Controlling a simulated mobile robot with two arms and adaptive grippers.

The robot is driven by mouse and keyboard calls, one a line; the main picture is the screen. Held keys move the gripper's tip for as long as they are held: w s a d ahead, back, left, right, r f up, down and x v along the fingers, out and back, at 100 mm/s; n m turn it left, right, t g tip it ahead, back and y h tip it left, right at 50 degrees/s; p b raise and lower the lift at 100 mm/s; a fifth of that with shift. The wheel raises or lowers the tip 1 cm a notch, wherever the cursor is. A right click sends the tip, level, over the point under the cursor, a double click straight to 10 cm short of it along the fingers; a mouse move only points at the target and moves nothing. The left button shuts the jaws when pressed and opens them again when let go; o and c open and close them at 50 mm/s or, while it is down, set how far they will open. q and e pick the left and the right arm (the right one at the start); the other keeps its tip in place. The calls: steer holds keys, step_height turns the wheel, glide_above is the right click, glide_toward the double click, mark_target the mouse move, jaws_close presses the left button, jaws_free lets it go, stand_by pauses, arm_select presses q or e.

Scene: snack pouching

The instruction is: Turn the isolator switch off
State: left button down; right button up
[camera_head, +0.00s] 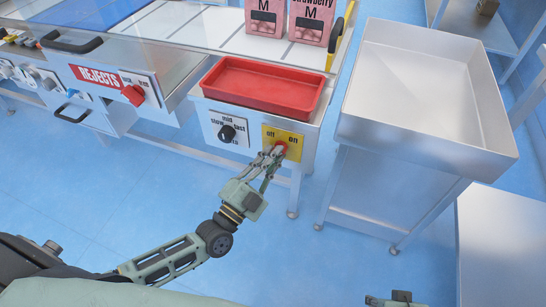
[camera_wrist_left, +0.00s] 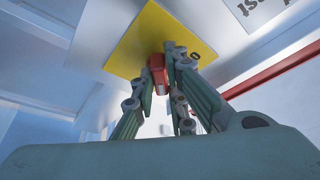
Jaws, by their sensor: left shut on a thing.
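The isolator switch is a red knob (camera_head: 280,150) on a yellow plate (camera_head: 296,144) marked "off" at left and "on" at right, on the front of the steel conveyor stand. My left gripper (camera_head: 274,155) reaches up to it and is shut on the red knob. In the left wrist view the red knob (camera_wrist_left: 157,72) sits between the two fingers, in front of the yellow plate (camera_wrist_left: 140,42). The fingers partly hide the knob, so I cannot tell its exact setting. A small part of what looks like my right gripper (camera_head: 395,299) shows at the bottom edge; its fingers are out of sight.
A black speed dial (camera_head: 227,133) is just left of the yellow plate. A red tray (camera_head: 262,86) lies above it. A steel bin (camera_head: 425,125) stands at right. Pink strawberry pouches (camera_head: 308,22) stand behind the tray.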

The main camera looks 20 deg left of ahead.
arm_select(q)
steer(key=shift+f+n, duration=0.1)
steer(key=shift+n, duration=0.3)
steer(key=shift+d+n+y+p, duration=0.25)
steer(key=shift+n+y+p, duration=0.3)
steer(key=shift+n+y, duration=2.55)
steer(key=shift+d+n+y+p, duration=0.25)
steer(key=shift+n+y+p, duration=0.5)
steer(key=shift+n, duration=4.4)
steer(key=shift+d+n+y+p, duration=0.3)
steer(key=shift+n+y, duration=1.85)
steer(key=shift+n, duration=2)
arm_select(e)
step_height(320, 180, down, 11)
steer(key=s, duration=0.1)
steer(key=shift+s+g, duration=0.3)
steer(key=shift+s, duration=0.1)
arm_select(q)
steer(key=c, duration=1.8)
jaws_free()
steer(key=shift+o, duration=0.2)
